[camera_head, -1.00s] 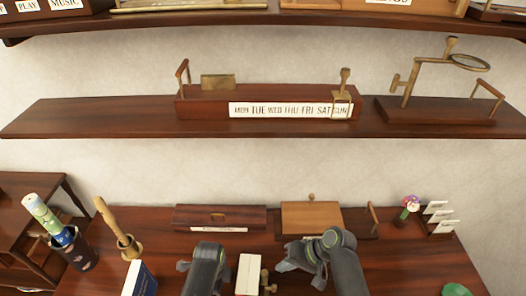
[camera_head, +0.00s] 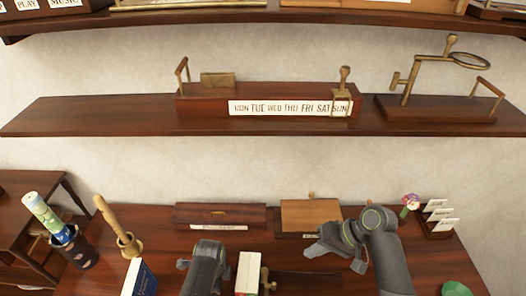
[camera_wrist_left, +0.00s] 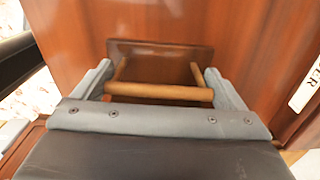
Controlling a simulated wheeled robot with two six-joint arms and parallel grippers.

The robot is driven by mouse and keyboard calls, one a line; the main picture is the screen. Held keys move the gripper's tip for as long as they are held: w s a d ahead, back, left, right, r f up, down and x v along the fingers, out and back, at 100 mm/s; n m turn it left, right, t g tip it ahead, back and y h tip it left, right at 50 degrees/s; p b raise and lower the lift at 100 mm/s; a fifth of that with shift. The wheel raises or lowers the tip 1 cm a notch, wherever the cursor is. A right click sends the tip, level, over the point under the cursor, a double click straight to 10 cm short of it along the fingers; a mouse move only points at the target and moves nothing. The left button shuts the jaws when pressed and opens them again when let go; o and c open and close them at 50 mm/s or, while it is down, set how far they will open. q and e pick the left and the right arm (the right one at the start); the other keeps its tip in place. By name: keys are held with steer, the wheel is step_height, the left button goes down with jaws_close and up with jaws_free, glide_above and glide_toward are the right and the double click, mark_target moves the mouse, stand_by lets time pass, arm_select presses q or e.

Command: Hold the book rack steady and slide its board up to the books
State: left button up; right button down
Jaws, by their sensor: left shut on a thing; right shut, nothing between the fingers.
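In the head view, a row of pale-topped books (camera_head: 249,268) stands upright near the table's front. A brass fitting (camera_head: 266,280) is just right of them, and a dark rack base (camera_head: 308,284) extends rightward. My left gripper (camera_head: 205,272) is left of the books, its fingers hidden there. In the left wrist view it is shut on a wooden bar handle (camera_wrist_left: 160,92) fixed to a dark board (camera_wrist_left: 160,47). My right gripper (camera_head: 316,250) is shut and empty, above and right of the books, apart from them. The rack's lower parts are cut off by the picture edge.
A dark long box (camera_head: 219,215) and a lighter wooden box (camera_head: 310,215) stand at the table's back. A blue book (camera_head: 140,278), a brass holder (camera_head: 129,245) and a dark cup (camera_head: 75,247) are left. A card holder (camera_head: 438,220) is right.

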steer(key=shift+d+r, duration=0.25)
steer(key=shift+r, duration=0.05)
arm_select(q)
steer(key=o, duration=1)
steer(key=shift+c, duration=0.2)
